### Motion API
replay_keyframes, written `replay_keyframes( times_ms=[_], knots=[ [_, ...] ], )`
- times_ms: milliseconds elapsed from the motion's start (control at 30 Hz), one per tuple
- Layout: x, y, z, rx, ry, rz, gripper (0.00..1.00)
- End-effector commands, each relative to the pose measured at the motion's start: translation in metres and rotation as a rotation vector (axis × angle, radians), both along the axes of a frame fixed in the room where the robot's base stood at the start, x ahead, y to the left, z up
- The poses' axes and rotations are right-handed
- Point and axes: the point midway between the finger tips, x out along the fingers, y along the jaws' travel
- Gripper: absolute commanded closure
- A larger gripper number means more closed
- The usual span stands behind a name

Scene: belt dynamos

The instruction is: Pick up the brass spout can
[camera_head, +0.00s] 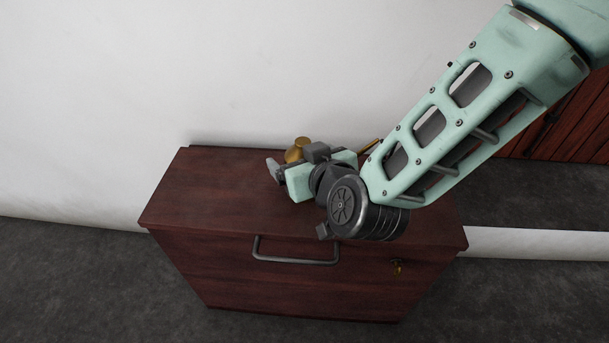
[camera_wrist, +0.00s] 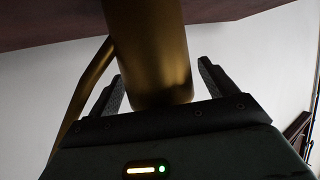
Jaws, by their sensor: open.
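The brass spout can (camera_head: 297,149) stands on the dark red wooden cabinet, partly hidden behind my gripper in the head view. A thin brass piece, seemingly its spout (camera_head: 369,147), shows to the right beside my arm. In the wrist view the can's rounded brass body (camera_wrist: 150,50) fills the upper middle, with a thin curved brass tube (camera_wrist: 86,82) on its left. My gripper (camera_head: 293,160) is open at the can. In the wrist view its two dark fingers (camera_wrist: 160,78) stand on either side of the body, with a visible gap at the right finger.
The cabinet (camera_head: 195,190) has a bare top to the left of my gripper, and a grey handle (camera_head: 295,258) and small brass lock (camera_head: 397,267) on its front. A pale wall (camera_head: 120,90) rises close behind. Dark slatted wood (camera_head: 575,125) stands at the right.

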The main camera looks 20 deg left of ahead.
Motion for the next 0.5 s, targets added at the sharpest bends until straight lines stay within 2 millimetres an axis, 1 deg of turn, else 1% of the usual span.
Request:
replay_keyframes(
  times_ms=[100,300,333,367,400,467,500],
  knots=[
    [0.0048,0.0047,-0.0032,0.000,0.000,0.001,0.16],
    [0.0050,0.0050,-0.0024,0.000,0.000,0.001,0.16],
    [0.0050,0.0050,-0.0023,0.000,0.000,0.001,0.21],
    [0.0050,0.0050,-0.0023,0.000,0.000,0.001,0.30],
    [0.0049,0.0049,-0.0022,0.000,0.000,0.001,0.41],
    [0.0049,0.0049,-0.0022,0.000,0.000,0.001,0.57],
    [0.0049,0.0049,-0.0023,0.000,0.000,0.001,0.69]
  ],
)
